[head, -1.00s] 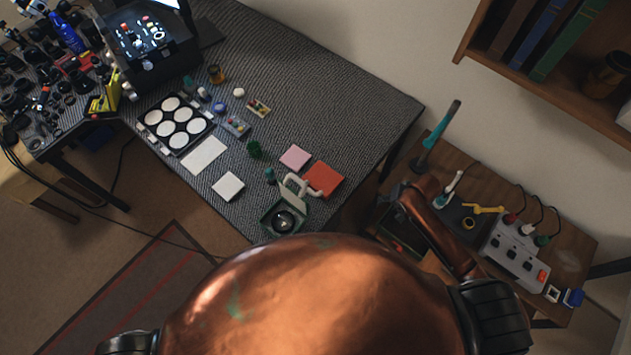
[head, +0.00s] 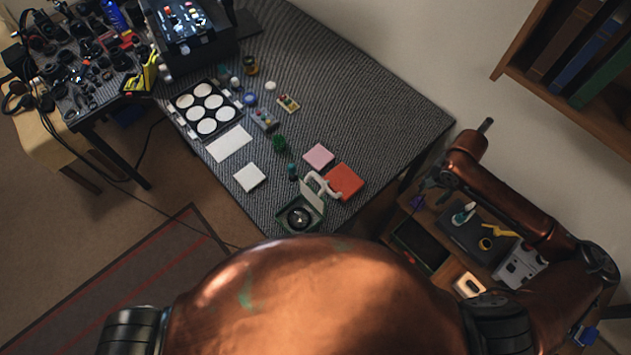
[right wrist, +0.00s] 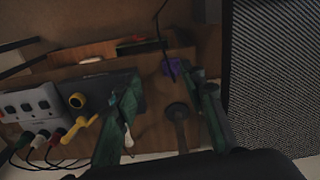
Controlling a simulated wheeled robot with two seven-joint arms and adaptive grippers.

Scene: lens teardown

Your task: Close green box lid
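The green box (head: 291,222) sits at the near corner of the grey woven table in the head view. A dark round lens-like part (head: 299,216) lies in it. Its pale lid (head: 312,194) stands raised at the box's far side. My right gripper (head: 424,190) is over the brown side table, to the right of the box and apart from it; it is small and dark there. In the right wrist view its two green fingers (right wrist: 168,115) are spread, with nothing held between them. The box does not show in that view. My left gripper is out of view.
A white handle-shaped part (head: 322,186) and a red-orange block (head: 344,181) are close beside the lid. The woven table (head: 375,120) is clear at the back right. The side table holds a power strip (right wrist: 30,108), a yellow tool (right wrist: 78,130) and a purple piece (right wrist: 175,67).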

